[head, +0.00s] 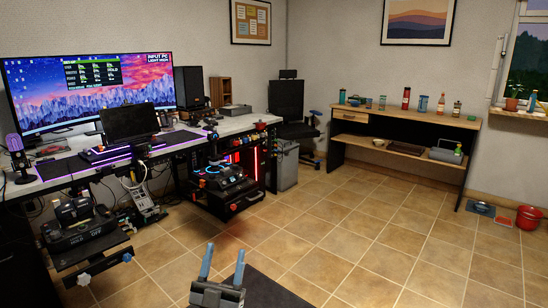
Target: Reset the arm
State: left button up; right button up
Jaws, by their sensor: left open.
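My left gripper (223,265) shows at the bottom of the head view, pointing up and away over the tiled floor. Its two blue-grey fingers stand apart with nothing between them. It touches no object that I can see. My right gripper does not show in this view.
A long desk (235,123) with a wide monitor (90,90) and flight gear runs along the left wall. A wooden sideboard (405,115) with bottles and cups stands at the back right. A red bucket (528,217) is at the far right. The middle tiled floor (330,230) is clear.

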pick_arm(q)
jog(key=s+d+f+n+g+y+p, duration=0.1)
jog(key=s+d+f+g+p, duration=0.1)
jog(key=s+f+g+p, duration=0.45)
jog(key=s+d+f+g+y+p, duration=0.1)
jog(key=s+d+f+g, duration=0.3)
jog(key=f, duration=0.6)
jog(key=s+a+g+y+p, duration=0.2)
jog(key=s+a+g+p, duration=0.2)
jog(key=s+g+p, duration=0.3)
jog(key=s+a+g+y+p, duration=0.2)
jog(key=s+a+g+p, duration=0.3)
jog(key=s, duration=0.7)
jog(key=g+p, duration=0.2)
jog(key=p, duration=0.2)
jog(key=shift+s+r+g, duration=0.25)
jog(key=shift+r+g, duration=0.1)
jog(key=shift+r, duration=0.05)
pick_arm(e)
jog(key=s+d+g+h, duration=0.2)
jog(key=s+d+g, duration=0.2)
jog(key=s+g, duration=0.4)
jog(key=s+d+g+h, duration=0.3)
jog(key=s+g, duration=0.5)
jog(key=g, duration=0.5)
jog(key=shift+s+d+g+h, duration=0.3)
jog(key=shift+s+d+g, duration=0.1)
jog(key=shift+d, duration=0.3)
